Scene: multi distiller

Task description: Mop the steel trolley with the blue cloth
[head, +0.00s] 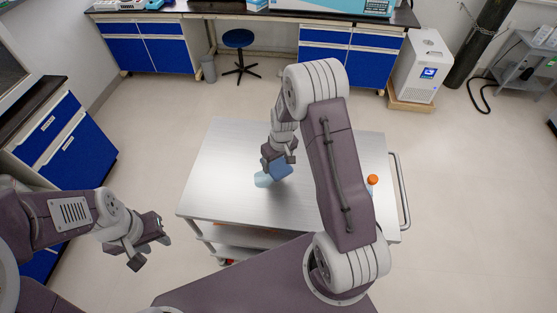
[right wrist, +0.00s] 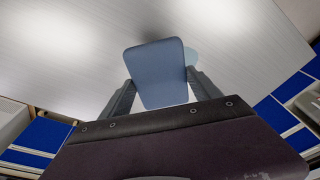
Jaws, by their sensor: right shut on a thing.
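The steel trolley (head: 225,175) stands in the middle of the head view, its brushed top also filling much of the right wrist view (right wrist: 60,50). My right gripper (head: 277,161) is over the middle of the top, shut on the blue cloth (head: 278,170). In the right wrist view the cloth (right wrist: 160,75) is a flat, rounded blue piece between the two fingers. A pale blue round patch (head: 263,181) lies on the top beside the cloth, partly hidden by it. I cannot tell whether the cloth touches the top. My left gripper (head: 152,251) is open and empty, left of the trolley.
An orange-capped bottle (head: 372,180) is at the trolley's right side, partly hidden by my right arm. A push handle (head: 403,190) runs along the right edge. Blue cabinets (head: 65,145), a stool (head: 239,40) and a white machine (head: 424,65) stand around. The floor near the trolley is clear.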

